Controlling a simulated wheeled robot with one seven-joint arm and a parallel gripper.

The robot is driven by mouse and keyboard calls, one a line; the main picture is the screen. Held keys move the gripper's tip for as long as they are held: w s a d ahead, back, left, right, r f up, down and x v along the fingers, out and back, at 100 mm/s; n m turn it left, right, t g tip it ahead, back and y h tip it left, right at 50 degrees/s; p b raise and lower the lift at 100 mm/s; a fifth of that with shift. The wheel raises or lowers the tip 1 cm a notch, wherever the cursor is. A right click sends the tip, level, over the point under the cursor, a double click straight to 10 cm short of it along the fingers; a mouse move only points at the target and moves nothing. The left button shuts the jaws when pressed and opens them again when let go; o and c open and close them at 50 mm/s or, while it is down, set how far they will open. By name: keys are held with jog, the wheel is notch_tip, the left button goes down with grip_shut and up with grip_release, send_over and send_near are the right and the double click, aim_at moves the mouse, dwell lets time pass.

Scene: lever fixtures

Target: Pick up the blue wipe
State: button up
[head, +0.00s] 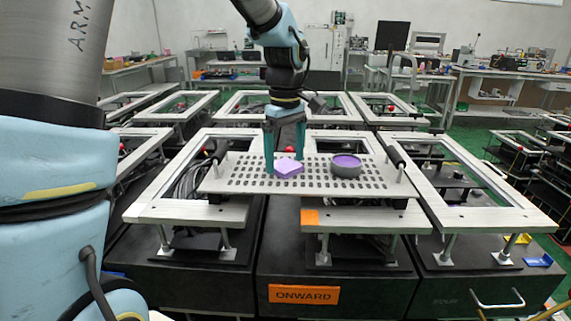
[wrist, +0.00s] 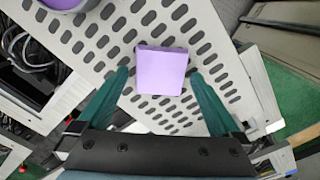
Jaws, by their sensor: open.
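A flat lilac square pad (head: 289,169), the closest match to the wipe though it looks purple rather than blue, lies on the perforated grey plate (head: 232,179). In the wrist view the pad (wrist: 160,70) sits between the two green fingers of my gripper (wrist: 160,74), with a gap on each side. In the head view my gripper (head: 284,160) points down at the pad, one finger left of it and one behind its right side. The gripper is open and holds nothing. I cannot tell whether the fingertips touch the plate.
A round grey container with a purple top (head: 345,165) stands on the plate to the right of the pad. Upright posts with a dark bar (head: 394,155) stand at the plate's right end. A small blue object (head: 538,262) lies at the far right, low down.

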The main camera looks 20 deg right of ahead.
aim_at(286, 165)
jog(key=shift+f, duration=0.3)
jog(key=shift+c, duration=0.4)
jog(key=c, duration=1.2)
notch_tip(286, 165, up, 10)
jog(key=b, duration=0.1)
jog(key=shift+b, duration=0.3)
jog(key=o, duration=0.9)
jog(key=c, duration=0.6)
jog(key=shift+s, duration=0.1)
jog(key=shift+c, duration=0.3)
